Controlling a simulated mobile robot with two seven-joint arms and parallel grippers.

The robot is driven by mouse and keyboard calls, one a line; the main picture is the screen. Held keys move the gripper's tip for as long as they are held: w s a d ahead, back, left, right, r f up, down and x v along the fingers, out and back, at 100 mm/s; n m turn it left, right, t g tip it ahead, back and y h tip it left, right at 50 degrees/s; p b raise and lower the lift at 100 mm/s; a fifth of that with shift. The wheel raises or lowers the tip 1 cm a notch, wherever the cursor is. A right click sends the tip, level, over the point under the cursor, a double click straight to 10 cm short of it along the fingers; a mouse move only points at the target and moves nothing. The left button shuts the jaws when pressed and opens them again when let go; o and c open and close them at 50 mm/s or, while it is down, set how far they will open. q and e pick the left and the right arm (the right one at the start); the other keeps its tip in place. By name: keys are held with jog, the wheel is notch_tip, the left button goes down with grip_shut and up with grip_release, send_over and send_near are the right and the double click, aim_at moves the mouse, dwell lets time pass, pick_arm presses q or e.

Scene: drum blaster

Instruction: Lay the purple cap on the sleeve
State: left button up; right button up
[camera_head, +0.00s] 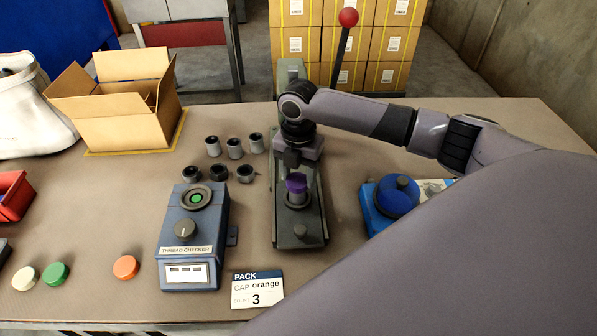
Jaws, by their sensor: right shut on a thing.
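The purple cap (296,184) is at the middle of the press, a dark grey-green stand with a red-knobbed lever. My right gripper (294,172) reaches in from above and is shut on the cap. A grey sleeve (297,199) stands upright on the press base (299,232), directly under the cap. I cannot tell whether the cap touches the sleeve's top or hangs just above it. The fingertips are small and partly hidden by the gripper body. My left gripper is not in view.
Several loose sleeves (235,148) stand left of the press. The blue thread checker (192,238) is left of its base, and a blue round device (397,196) is to its right. White, green and orange caps (126,267) lie at front left. An open carton (116,110) stands behind.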

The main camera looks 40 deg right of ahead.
jog(key=shift+f, duration=0.35)
dwell(0.4)
jog(key=o, duration=1.4)
jog(key=shift+r, duration=0.15)
jog(key=shift+r, duration=2.9)
